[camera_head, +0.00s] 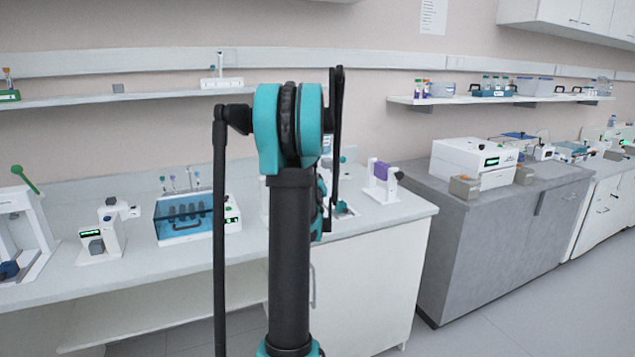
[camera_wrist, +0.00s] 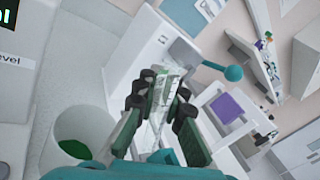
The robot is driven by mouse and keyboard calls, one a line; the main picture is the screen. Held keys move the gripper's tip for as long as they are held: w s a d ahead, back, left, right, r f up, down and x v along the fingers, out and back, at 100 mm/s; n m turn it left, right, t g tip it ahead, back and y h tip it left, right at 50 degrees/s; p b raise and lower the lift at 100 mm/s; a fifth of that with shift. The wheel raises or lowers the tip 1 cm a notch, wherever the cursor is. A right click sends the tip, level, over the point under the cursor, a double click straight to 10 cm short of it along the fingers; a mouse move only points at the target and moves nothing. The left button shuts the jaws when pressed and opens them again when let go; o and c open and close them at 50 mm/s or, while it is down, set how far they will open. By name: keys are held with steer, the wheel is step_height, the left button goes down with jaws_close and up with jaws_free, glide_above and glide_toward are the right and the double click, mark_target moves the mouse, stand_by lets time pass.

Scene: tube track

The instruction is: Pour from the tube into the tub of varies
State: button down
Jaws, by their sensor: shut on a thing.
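In the wrist view my gripper (camera_wrist: 160,90) is shut on a clear tube (camera_wrist: 158,115), which lies between the dark pads and looks tilted. I cannot make out what is in the tube. A white round tub (camera_wrist: 92,124) with green contents stands at the lower left of the wrist view, beside and apart from my gripper. Its near part is cut off by my own wrist. In the head view my arm hides most of my gripper, and I cannot pick out the tube or the tub there.
A white device with a teal ball-ended lever (camera_wrist: 233,73) and one with a purple block (camera_wrist: 227,107) stand close beyond my gripper. On the bench are a blue-fronted bath (camera_head: 183,222) and a white device (camera_head: 103,230). A grey cabinet (camera_head: 500,230) stands to the right.

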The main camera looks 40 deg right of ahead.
steer(key=m, duration=0.1)
steer(key=s+d+m, duration=0.1)
steer(key=m, duration=0.1)
steer(key=s+d+m, duration=0.1)
steer(key=m, duration=0.1)
steer(key=shift+d, duration=0.1)
stand_by(0.3)
